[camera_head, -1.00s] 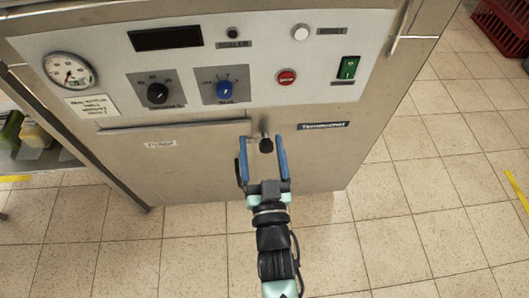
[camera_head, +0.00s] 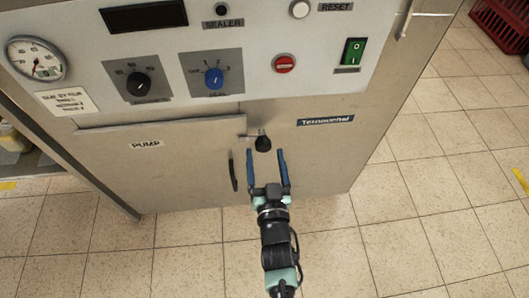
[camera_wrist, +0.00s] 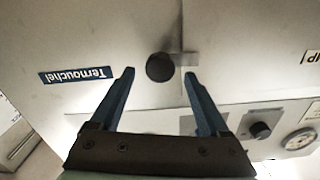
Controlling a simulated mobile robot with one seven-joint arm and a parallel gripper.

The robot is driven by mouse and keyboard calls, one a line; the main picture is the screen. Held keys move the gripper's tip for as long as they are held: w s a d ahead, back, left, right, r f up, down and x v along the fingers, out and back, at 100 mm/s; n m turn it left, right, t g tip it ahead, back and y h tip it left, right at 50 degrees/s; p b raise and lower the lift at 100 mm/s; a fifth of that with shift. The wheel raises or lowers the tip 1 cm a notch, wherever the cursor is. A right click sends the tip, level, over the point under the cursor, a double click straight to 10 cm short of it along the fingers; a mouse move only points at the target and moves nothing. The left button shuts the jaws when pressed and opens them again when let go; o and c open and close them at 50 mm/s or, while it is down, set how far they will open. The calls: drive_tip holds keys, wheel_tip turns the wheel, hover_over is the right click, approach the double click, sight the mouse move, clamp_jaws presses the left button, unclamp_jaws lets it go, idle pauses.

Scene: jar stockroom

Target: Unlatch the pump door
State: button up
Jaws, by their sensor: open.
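The pump door (camera_head: 170,172) is a flat metal panel labelled PUMP at the lower left of the machine front, and it looks closed. A latch with a black knob (camera_head: 263,142) sits at its upper right edge; its metal bar reaches left over the door seam. A dark vertical handle (camera_head: 233,171) is on the door near that edge. My gripper (camera_head: 267,152) has two blue fingers, open and empty, with the knob between and just beyond the tips in the head view. In the wrist view, the knob (camera_wrist: 160,67) lies between the open fingertips (camera_wrist: 159,72); contact cannot be told.
Above is a control panel with a gauge (camera_head: 35,60), a black dial (camera_head: 138,84), a blue dial (camera_head: 213,78), a red button (camera_head: 284,64) and a green switch (camera_head: 353,52). A red crate (camera_head: 503,22) stands at the far right.

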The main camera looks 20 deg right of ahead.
drive_tip(key=shift+x, duration=1.1)
clamp_jaws()
